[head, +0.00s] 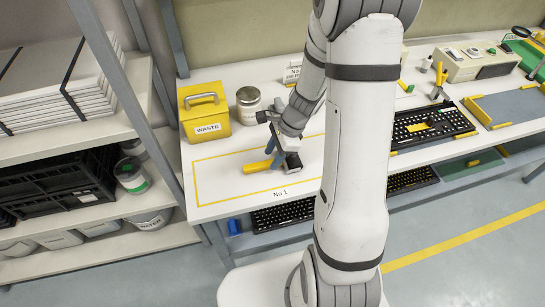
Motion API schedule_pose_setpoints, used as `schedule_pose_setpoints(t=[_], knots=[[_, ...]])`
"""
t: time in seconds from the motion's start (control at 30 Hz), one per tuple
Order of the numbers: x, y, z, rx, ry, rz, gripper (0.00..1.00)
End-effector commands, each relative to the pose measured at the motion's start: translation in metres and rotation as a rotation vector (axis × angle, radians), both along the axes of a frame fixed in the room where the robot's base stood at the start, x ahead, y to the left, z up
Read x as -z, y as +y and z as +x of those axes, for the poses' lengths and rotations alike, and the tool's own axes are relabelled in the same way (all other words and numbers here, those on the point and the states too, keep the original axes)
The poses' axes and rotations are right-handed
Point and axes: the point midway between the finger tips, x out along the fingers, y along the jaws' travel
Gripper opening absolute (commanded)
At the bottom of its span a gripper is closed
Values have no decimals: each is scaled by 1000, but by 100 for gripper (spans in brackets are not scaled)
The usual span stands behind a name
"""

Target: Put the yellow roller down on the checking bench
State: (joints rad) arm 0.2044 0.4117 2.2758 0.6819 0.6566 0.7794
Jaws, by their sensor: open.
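The yellow roller (257,167) lies on the white bench top, inside a yellow-outlined area (196,187) with a "No 1" label at its front edge. I take this bench as the checking bench (232,205). My gripper (276,158) is low over the same area, right by the roller's right end, and is open. A blue part shows between the gripper and the roller. The gripper hides the roller's right end, so I cannot tell whether a finger touches it.
The left part of the outlined area is clear.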

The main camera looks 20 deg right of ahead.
Motion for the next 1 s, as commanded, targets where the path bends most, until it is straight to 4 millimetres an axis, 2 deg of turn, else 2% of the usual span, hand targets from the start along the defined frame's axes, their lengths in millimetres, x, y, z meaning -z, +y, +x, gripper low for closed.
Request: schedule_pose_setpoints(t=[0.03, 0.3, 0.5, 0.67, 0.77, 1.0], knots=[[-12, -5, 1, 2, -6, -1, 43], [-65, -28, 1, 2, -6, -2, 43], [-89, -38, 0, 1, -2, -2, 43], [-102, -37, -5, -53, -27, -18, 43], [-120, -29, -17, -190, -89, -60, 43], [-174, -6, -70, -751, -316, -244, 43]])
